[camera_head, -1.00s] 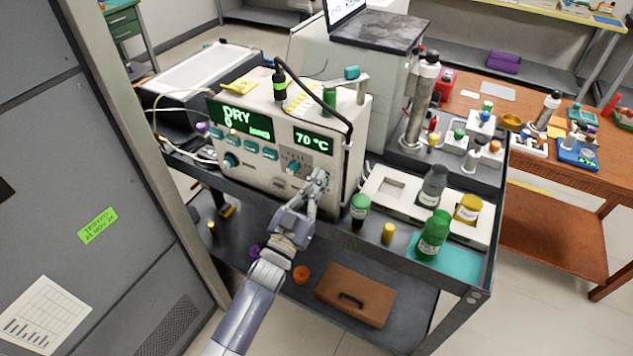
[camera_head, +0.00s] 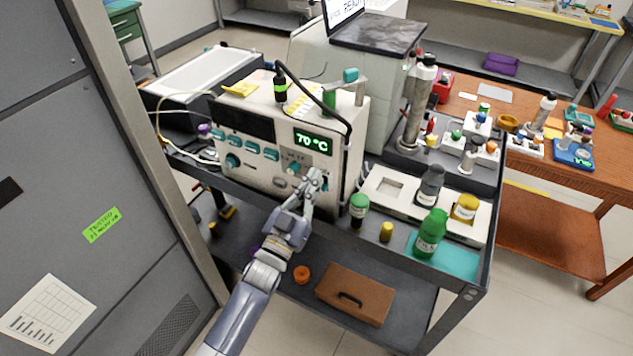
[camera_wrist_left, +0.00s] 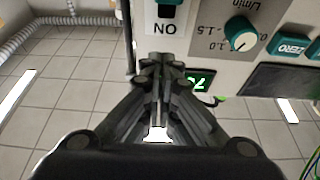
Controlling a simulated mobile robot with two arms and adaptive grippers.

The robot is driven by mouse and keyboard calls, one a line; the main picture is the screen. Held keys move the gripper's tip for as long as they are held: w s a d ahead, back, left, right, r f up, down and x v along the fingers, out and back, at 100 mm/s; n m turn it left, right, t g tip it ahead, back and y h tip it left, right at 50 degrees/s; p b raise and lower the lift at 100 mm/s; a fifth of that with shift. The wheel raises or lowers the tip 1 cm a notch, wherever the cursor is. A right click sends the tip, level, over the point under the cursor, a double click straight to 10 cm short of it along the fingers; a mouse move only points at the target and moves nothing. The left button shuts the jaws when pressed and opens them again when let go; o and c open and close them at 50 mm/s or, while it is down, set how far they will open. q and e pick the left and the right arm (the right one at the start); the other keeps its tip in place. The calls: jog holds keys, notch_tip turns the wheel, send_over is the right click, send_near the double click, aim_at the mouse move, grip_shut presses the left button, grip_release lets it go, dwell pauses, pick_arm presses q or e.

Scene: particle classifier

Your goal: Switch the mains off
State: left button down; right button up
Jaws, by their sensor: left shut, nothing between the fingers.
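The beige instrument (camera_head: 262,181) stands on the cart. Its large left display (camera_head: 243,121) is dark, and its smaller display (camera_head: 313,141) glows "70 °C". My left gripper (camera_head: 315,177) is shut and empty at the lower right of the front panel. In the left wrist view, which shows the panel upside down, a dark switch (camera_wrist_left: 167,11) sits at the top edge next to an "ON" label (camera_wrist_left: 165,29). The fingertips (camera_wrist_left: 160,62) are close to that label. The switch is cut off by the frame, and I cannot tell whether the fingers touch the panel. My right gripper is not in view.
A teal flow knob (camera_wrist_left: 240,34) is beside the switch. Green-capped jar (camera_head: 358,207), yellow cylinder (camera_head: 386,232) and green bottle (camera_head: 431,232) stand right of my gripper. A brown case (camera_head: 355,294) lies on the lower shelf. A grey cabinet (camera_head: 60,190) is at the left.

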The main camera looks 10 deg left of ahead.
pick_arm(q)
jog(key=b+v, duration=0.1)
jog(key=v, duration=0.7)
jog(key=shift+f+b, duration=0.15)
jog(key=shift+b, duration=0.2)
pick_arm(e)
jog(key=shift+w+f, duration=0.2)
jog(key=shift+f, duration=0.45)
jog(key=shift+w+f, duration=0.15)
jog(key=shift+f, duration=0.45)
pick_arm(q)
jog(key=shift+w, duration=0.1)
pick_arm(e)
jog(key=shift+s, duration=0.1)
